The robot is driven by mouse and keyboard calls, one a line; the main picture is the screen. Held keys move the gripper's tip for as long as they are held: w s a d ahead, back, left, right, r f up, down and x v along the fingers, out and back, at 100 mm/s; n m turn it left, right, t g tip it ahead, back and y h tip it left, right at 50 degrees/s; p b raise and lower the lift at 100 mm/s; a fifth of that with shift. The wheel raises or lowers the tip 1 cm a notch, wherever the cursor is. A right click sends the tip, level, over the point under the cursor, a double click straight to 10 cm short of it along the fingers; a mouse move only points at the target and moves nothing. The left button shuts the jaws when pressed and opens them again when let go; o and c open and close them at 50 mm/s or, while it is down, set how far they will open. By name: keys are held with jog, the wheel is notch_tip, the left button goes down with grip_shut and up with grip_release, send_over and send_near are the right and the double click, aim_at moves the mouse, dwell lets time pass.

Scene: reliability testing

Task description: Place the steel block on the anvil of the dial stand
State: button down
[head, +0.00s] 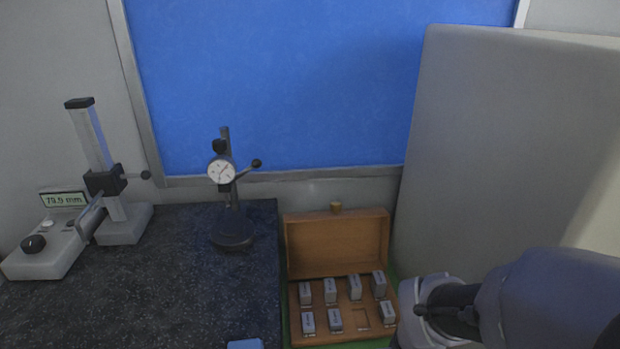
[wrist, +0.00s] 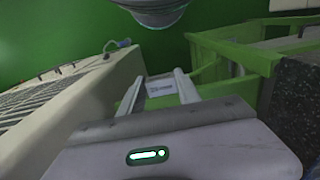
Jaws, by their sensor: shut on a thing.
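My gripper (wrist: 160,88) shows in the wrist view, its two pale fingers shut on a small grey steel block (wrist: 160,87) with dark marking on its face. In the head view my arm is at the lower right; the held block cannot be made out there. The dial stand (head: 226,180) has a white round dial, a dark column and a side knob. Its round dark anvil base (head: 232,242) stands on the black speckled plate, left of the box and well left of my arm. Nothing is visible on the anvil.
An open wooden box (head: 335,243) holds several steel blocks (head: 330,290) in two rows, with one empty slot (head: 361,318). A height gauge (head: 95,190) stands at left on the granite plate (head: 150,290). A blue item (head: 245,344) lies at its front edge. A large grey cabinet (head: 500,150) stands right.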

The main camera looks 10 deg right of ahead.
jog(key=shift+w+a+r+p, duration=0.1)
jog(key=shift+w+r+p, duration=0.35)
jog(key=shift+r+p, duration=0.55)
jog(key=p, duration=0.2)
jog(key=shift+w+a+f+p, duration=0.15)
jog(key=shift+w+f+p, duration=0.1)
jog(key=shift+w+p, duration=0.1)
jog(key=w+a+f, duration=0.1)
jog(key=w, duration=0.2)
jog(key=w+a+b, duration=0.1)
jog(key=w, duration=0.2)
jog(key=w+a+f+b, duration=0.1)
jog(key=w, duration=0.3)
jog(key=shift+w+a+f, duration=0.1)
jog(key=shift+a+f, duration=0.15)
jog(key=shift+f, duration=0.05)
notch_tip(320, 180, down, 4)
jog(key=shift+w+r+b, duration=0.1)
jog(key=shift+r+b, duration=0.1)
jog(key=shift+b, duration=0.6)
jog(key=shift+r, duration=0.1)
